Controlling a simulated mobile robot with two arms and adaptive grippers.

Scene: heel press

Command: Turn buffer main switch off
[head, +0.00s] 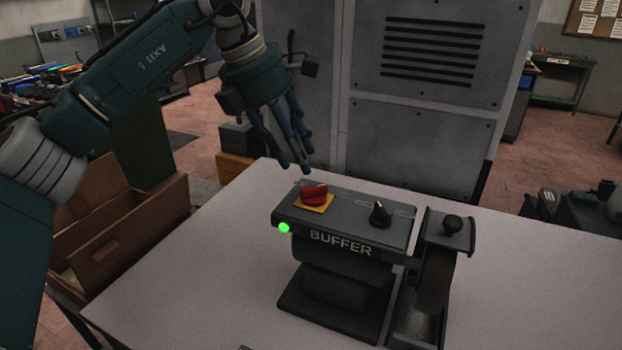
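The buffer (343,235) is a dark grey machine labelled BUFFER, standing on the table. Its main switch (315,193) is a red rotary knob on a yellow plate at the top left of the panel. A green lamp (284,228) glows at the panel's front left corner. A black knob (380,213) sits on the panel's right side. My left gripper (297,158) hangs above and behind the red switch, fingers pointing down. Its fingers look apart, with nothing between them, and they do not touch the switch. My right gripper is not in view.
The pale table top (510,290) is clear to the right and front left of the buffer. A dark unit with a round knob (452,224) adjoins the buffer's right side. A large grey cabinet (420,130) stands behind the table. A brown open box (125,235) is at the left.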

